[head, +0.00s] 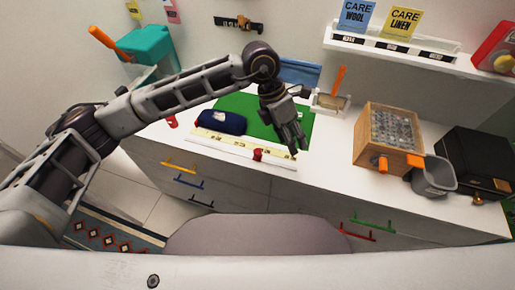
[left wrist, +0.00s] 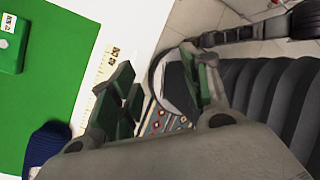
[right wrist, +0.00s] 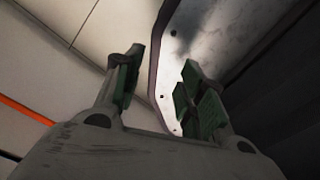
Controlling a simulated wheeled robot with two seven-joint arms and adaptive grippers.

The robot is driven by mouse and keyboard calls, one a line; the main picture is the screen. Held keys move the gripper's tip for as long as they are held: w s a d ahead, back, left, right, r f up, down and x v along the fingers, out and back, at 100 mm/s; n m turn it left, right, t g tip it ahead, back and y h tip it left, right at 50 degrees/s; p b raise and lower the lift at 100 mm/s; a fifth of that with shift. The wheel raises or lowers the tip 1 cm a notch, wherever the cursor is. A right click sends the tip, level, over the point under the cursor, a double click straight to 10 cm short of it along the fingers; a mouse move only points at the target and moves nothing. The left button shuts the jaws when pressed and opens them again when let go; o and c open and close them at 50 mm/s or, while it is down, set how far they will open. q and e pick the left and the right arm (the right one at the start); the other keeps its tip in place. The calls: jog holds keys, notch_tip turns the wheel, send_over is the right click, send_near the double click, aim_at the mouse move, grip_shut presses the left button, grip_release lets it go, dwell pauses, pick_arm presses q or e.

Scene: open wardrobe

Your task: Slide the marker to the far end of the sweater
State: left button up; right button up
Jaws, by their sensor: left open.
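The red marker (head: 258,154) sits on the pale ruler strip (head: 225,145) along the front edge of the white top. The folded navy sweater (head: 222,123) lies on the green mat (head: 265,125) behind the strip's left part. My left gripper (head: 294,145) is open and empty, over the front edge just right of the marker, apart from it. In the left wrist view, the ruler (left wrist: 104,68) and part of the sweater (left wrist: 48,144) show left of the open fingers (left wrist: 165,88); I cannot make out the marker there. My right gripper (right wrist: 162,82) is open and empty, away from the worktop.
A wooden box of clear items (head: 390,138) and a black box (head: 478,165) stand to the right. A small tray with an orange handle (head: 330,103) is behind my left gripper. Drawers with coloured handles (head: 190,182) are below the front edge. A patterned rug (head: 115,235) lies on the floor.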

pick_arm(q)
jog(key=w+a+t+y, duration=0.2)
jog(key=w+a+y, duration=0.3)
jog(key=a, duration=0.4)
jog(key=p, duration=0.2)
send_near(257, 151)
jog(key=shift+n+h, duration=0.3)
notch_tip(257, 151, down, 7)
jog(key=shift+a+f, duration=0.15)
jog(key=shift+f, duration=0.75)
pick_arm(e)
jog(key=shift+s+a+r, duration=0.1)
jog(key=shift+a+r, duration=0.1)
jog(key=shift+r, duration=0.9)
pick_arm(q)
jog(key=shift+c, duration=0.5)
jog(key=c, duration=0.9)
grip_shut()
pick_arm(e)
jog(key=shift+d, duration=0.3)
